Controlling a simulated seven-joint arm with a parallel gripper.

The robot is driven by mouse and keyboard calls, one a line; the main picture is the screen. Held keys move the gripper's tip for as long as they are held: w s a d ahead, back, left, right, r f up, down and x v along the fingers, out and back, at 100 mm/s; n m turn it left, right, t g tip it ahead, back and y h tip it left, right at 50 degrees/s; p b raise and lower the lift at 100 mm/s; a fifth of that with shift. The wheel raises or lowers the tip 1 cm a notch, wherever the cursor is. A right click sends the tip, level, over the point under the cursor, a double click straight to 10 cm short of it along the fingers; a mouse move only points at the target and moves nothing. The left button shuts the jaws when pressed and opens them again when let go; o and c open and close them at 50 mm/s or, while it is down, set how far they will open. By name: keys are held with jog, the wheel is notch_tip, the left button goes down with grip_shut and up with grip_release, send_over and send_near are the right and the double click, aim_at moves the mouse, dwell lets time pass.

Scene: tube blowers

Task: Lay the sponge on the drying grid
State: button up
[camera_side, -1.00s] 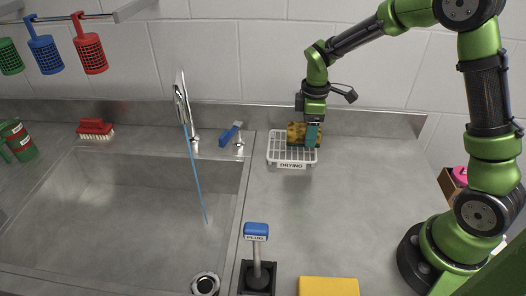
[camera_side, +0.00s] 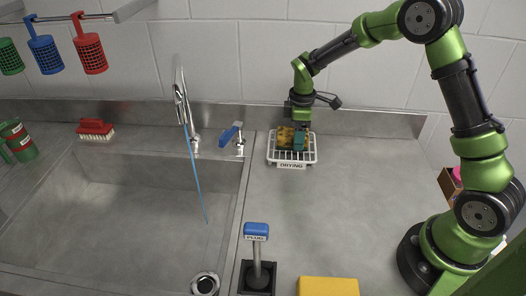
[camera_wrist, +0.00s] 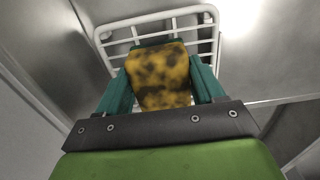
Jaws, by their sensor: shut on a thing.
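The sponge (camera_side: 286,136) is yellow with dark brown blotches. In the wrist view the sponge (camera_wrist: 160,78) sits between the two teal fingers of my gripper (camera_wrist: 162,88), which is shut on it. In the side view my gripper (camera_side: 299,140) is at the drying grid (camera_side: 292,161), a white wire rack labelled DRYING. The sponge is over the grid, low and close to its bars; I cannot tell whether it touches them. The grid's white bars (camera_wrist: 120,38) also show behind and around the sponge in the wrist view.
A blue-handled tap lever (camera_side: 231,135) and the running faucet (camera_side: 182,100) stand left of the grid, beside the sink (camera_side: 120,210). A blue-topped plunger handle (camera_side: 256,231) and a yellow block (camera_side: 328,287) are at the front. The counter right of the grid is clear.

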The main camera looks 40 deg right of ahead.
jog(key=o, duration=1)
jog(key=s+a+r+m+t, duration=0.1)
jog(key=s+r, duration=0.1)
jog(key=r, duration=0.6)
jog(key=s+a+r+m, duration=0.1)
jog(key=s+r, duration=0.1)
jog(key=r, duration=0.7)
jog(key=s+a+r+m+t+y, duration=0.1)
jog(key=s+a+m+t, duration=0.1)
jog(key=s+m, duration=0.3)
jog(key=s+a+r+m+t+y, duration=0.1)
jog(key=s+m+t, duration=0.3)
jog(key=s, duration=0.9)
jog(key=shift+a+r+m, duration=0.75)
jog(key=shift+a+m, duration=0.05)
jog(key=shift+m, duration=0.2)
